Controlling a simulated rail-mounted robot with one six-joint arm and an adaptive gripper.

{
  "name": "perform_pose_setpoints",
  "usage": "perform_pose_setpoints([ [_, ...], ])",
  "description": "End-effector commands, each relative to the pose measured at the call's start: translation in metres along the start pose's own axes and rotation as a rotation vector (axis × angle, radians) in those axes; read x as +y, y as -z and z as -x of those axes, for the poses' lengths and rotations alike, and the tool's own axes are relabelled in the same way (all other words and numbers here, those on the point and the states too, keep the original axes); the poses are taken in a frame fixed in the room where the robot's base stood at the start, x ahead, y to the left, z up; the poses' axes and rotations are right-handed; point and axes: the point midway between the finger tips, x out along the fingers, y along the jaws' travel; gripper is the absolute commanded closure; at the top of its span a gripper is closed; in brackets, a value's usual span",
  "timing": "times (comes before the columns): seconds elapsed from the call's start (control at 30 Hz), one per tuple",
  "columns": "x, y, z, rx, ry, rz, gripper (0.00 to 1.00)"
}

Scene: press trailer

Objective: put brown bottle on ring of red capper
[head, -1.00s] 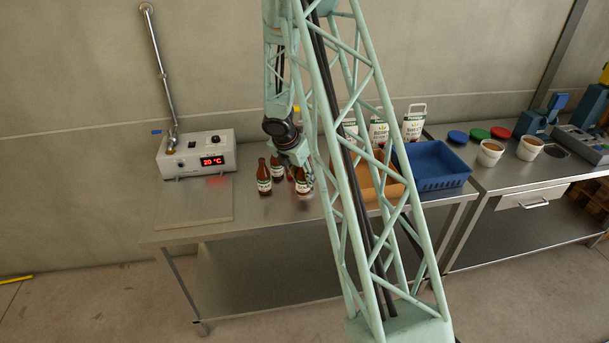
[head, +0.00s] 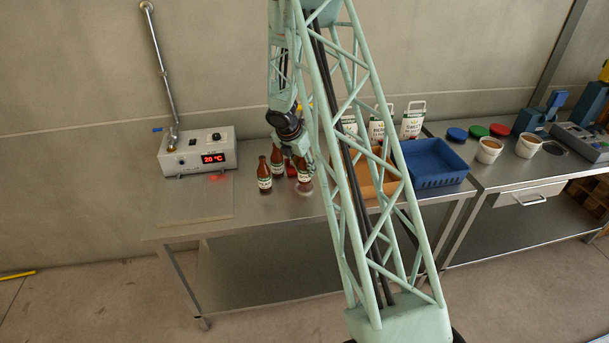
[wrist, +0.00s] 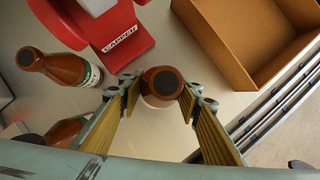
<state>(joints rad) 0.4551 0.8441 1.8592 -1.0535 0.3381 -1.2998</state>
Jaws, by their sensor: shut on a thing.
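My gripper (wrist: 160,100) is shut on a brown bottle (wrist: 162,82), seen from above with its dark cap between the two fingers. In the head view this bottle (head: 304,174) is upright at the table's front part, and my gripper (head: 303,160) is at its upper part. I cannot tell whether its base touches the table. The red capper (wrist: 122,40), with "CAPPER" on its base, is just ahead of the held bottle in the wrist view, apart from it. I cannot make out its ring. My arm hides most of the capper in the head view.
Another brown bottle (wrist: 55,65) stands left of my gripper; a further one (wrist: 65,132) is close by the left finger. A cardboard box (wrist: 250,40) is to the right. A blue crate (head: 437,165) and a white control box (head: 197,152) are on the table.

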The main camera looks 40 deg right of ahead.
Motion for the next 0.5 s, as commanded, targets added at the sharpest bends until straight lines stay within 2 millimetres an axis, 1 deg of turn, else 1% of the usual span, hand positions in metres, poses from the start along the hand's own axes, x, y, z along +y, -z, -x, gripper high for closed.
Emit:
perform_pose_setpoints([
  [0.3,0.0,0.01,-0.025,0.0,0.001,0.001,0.86],
  [0.5,0.0,0.013,-0.03,0.0,0.0,0.0,0.86],
])
